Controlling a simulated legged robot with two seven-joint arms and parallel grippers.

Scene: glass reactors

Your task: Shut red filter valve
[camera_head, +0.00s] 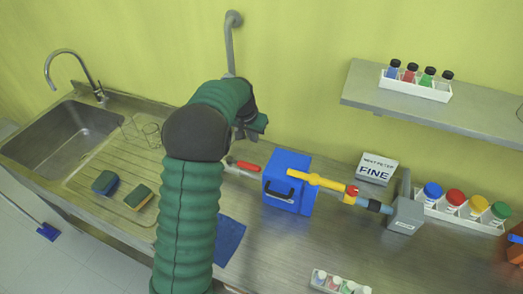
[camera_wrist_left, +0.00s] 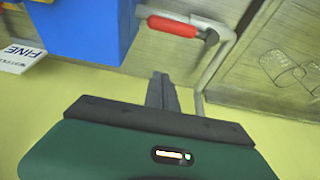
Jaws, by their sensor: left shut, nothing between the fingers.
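The red valve handle (camera_head: 245,165) sits on a grey pipe at the left side of the blue filter box (camera_head: 289,180). The handle lies roughly along the pipe. In the left wrist view the red handle (camera_wrist_left: 172,27) is at the top, beside the blue box (camera_wrist_left: 85,25). My left gripper (camera_head: 258,125) is above and behind the handle in the head view, near the wall, and does not touch it. Its fingers (camera_wrist_left: 163,80) are together and empty in the left wrist view. My left arm hides part of the counter and the pipe. My right gripper is not in view.
A yellow pipe (camera_head: 316,180) runs from the blue box to a grey block (camera_head: 405,215). A "FINE" box (camera_head: 377,168) stands behind it. A grey wall pipe (camera_head: 230,50) rises behind my arm. A shelf (camera_head: 440,112) hangs at the right. Sponges (camera_head: 138,197) lie left.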

